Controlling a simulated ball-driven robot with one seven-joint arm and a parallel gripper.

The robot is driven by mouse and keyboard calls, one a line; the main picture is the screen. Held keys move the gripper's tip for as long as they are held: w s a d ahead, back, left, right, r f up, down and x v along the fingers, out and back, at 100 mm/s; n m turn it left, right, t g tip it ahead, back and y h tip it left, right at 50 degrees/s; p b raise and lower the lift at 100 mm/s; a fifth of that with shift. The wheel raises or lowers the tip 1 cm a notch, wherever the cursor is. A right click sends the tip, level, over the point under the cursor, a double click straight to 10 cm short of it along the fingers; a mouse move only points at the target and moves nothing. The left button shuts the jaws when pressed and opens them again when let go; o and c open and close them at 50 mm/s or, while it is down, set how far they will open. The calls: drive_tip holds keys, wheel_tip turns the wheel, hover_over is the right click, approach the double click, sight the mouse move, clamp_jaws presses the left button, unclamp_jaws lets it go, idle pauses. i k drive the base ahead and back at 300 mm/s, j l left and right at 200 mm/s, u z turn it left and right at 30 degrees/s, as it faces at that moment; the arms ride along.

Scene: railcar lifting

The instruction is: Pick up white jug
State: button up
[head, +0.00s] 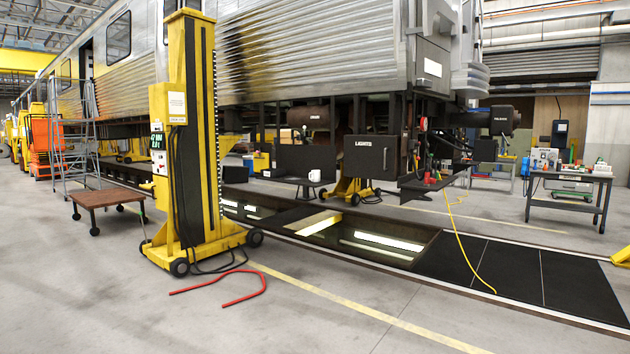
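A small white jug (315,175) appears upright on a dark low stand or table (297,181), beyond the floor pit and under the railcar. It is far off and small in the head view, so its handle is hard to make out. My gripper is not in this view.
A yellow lifting column (200,120) on wheels stands left of centre. An inspection pit (360,240) runs between me and the jug. A yellow cable (462,250) trails at right.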

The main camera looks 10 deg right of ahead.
sight(315, 175)
drive_tip(key=i+z, duration=0.4)
drive_tip(key=i, duration=3.2)
drive_tip(key=i+l, duration=0.15)
drive_tip(key=i, duration=0.95)
